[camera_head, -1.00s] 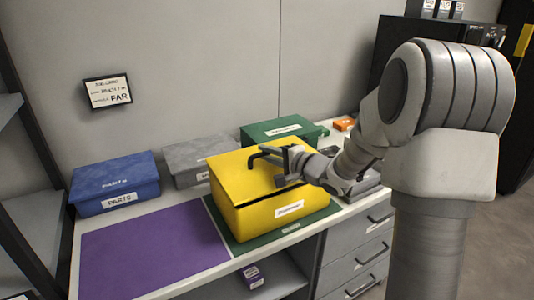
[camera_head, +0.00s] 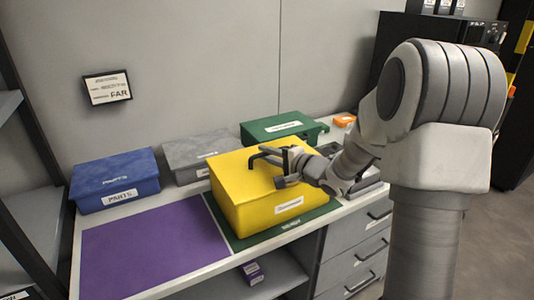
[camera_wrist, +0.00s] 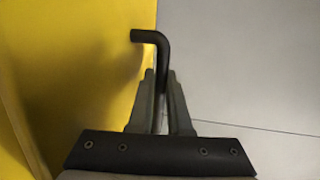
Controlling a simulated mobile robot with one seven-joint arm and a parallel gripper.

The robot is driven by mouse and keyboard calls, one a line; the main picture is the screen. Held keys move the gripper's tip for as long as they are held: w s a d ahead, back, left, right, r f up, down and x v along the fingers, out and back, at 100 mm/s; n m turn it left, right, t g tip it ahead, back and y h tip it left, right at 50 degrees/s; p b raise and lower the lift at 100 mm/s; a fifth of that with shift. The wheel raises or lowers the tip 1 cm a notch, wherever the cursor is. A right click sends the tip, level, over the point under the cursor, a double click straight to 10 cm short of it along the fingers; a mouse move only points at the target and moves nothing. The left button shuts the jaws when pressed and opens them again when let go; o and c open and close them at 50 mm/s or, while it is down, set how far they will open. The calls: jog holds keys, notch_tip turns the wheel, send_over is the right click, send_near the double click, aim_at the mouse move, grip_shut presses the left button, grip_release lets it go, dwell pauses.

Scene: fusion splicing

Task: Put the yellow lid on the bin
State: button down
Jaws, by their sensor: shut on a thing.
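The yellow bin (camera_head: 272,213) stands on the green mat (camera_head: 310,217), its front label facing out. The yellow lid (camera_head: 240,178) lies on top of the bin, and no gap shows between them in the head view. A black bent handle (camera_head: 268,155) rises from the lid. My gripper (camera_head: 283,166) is at the lid's far right side, shut on the handle. In the wrist view the fingers (camera_wrist: 160,80) close around the handle's black bar (camera_wrist: 160,55), with the yellow lid (camera_wrist: 70,70) at left.
A blue bin (camera_head: 117,182), a grey bin (camera_head: 199,156) and a green bin (camera_head: 284,129) stand along the wall. A purple mat (camera_head: 150,250) lies bare left of the yellow bin. Drawers (camera_head: 355,250) are at right below the counter.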

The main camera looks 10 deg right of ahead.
jog(key=c, duration=0.8)
grip_release()
